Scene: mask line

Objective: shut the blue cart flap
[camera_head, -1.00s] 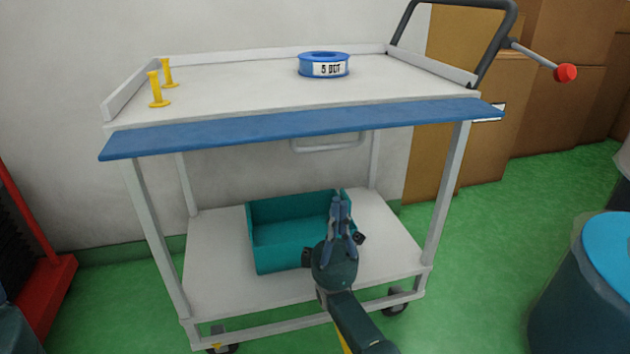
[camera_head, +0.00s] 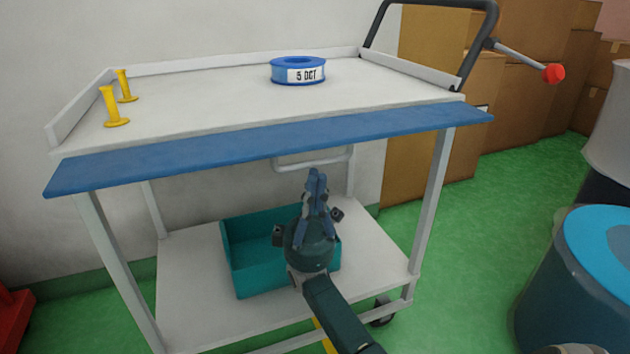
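The blue flap (camera_head: 270,142) runs along the front edge of the white cart's top (camera_head: 200,100). It sticks outward and slopes slightly down. My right gripper (camera_head: 316,176) is in front of the cart, below the flap, pointing up and forward. Its fingertips are close together and appear to hold nothing. In the picture they lie just under the flap's lower edge, with a small gap between. My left gripper is not in view.
On the cart's top are a blue roll labelled "5 OCT" (camera_head: 298,70) and two yellow pegs (camera_head: 115,108). A teal bin (camera_head: 262,262) sits on the lower shelf. A blue-topped barrel (camera_head: 600,245) stands at right, cardboard boxes (camera_head: 430,130) behind. Green floor is free between.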

